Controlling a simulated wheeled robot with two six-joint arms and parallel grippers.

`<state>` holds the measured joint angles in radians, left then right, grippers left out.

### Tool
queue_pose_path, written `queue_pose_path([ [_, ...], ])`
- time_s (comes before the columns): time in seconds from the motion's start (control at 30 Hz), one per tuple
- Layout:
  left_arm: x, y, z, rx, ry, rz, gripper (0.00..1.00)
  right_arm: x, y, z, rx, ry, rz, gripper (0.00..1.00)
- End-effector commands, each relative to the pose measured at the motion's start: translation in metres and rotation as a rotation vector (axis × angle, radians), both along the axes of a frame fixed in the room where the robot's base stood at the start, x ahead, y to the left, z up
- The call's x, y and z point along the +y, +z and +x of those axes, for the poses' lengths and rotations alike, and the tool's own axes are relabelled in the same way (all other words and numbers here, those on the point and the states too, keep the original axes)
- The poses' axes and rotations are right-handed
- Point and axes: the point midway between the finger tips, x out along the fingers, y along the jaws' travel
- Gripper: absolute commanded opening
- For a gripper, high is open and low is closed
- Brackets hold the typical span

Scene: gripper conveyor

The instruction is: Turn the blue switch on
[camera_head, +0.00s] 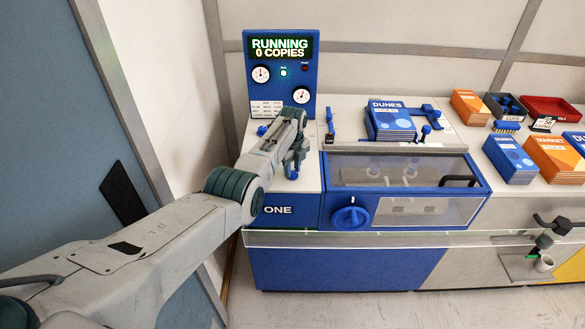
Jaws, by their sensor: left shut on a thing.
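My left arm comes in from the left. Its left gripper (293,165) is over the white top of the blue machine, at the left end. It is shut on a small blue part, which looks like the blue switch (292,174). The fingers and wrist hide most of it, so its exact position cannot be told. The blue control panel (280,100) behind reads "RUNNING 0 COPIES" on its display (281,47). A green lamp (283,72) is lit below the display. My right gripper is not in view.
A blue round knob (349,218) is on the machine's front, beside a clear-windowed cover (405,171). A stack of "DUNES" books (391,119) lies on top. More book stacks (510,157) and a red tray (550,108) stand at right.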

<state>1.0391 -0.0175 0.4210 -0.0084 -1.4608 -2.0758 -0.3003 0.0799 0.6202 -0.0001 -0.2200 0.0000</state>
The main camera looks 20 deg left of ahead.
Motion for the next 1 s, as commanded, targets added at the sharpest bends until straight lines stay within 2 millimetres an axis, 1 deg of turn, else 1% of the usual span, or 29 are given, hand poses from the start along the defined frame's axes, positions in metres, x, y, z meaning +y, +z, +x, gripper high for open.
queue_pose_path([
  [0.27, 0.000, 0.002, 0.001, -0.005, -0.001, 0.001, 0.06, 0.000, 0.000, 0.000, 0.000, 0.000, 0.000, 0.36],
  [0.3, 0.000, 0.002, 0.001, -0.005, -0.001, 0.001, 0.35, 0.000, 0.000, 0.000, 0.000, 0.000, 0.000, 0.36],
  [0.37, 0.000, 0.002, 0.001, -0.005, -0.001, 0.001, 0.47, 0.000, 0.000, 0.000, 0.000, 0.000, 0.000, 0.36],
  [0.4, 0.000, 0.002, 0.001, -0.004, -0.001, 0.001, 0.51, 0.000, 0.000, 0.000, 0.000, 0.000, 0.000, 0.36],
  [0.67, 0.000, 0.001, 0.001, -0.001, 0.000, 0.000, 0.51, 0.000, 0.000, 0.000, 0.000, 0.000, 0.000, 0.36],
  [0.77, 0.000, 0.005, 0.001, -0.003, 0.000, 0.001, 0.51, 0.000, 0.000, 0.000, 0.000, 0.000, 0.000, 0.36],
  [0.87, 0.000, 0.014, 0.001, -0.004, 0.000, 0.000, 0.51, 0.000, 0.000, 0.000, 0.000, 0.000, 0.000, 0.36],
  [0.97, 0.000, 0.029, 0.001, -0.005, 0.000, 0.001, 0.51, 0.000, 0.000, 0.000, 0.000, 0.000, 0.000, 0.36],
  [1.0, 0.000, 0.036, 0.002, -0.007, 0.000, 0.000, 0.51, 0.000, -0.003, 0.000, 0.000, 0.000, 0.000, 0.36],
])
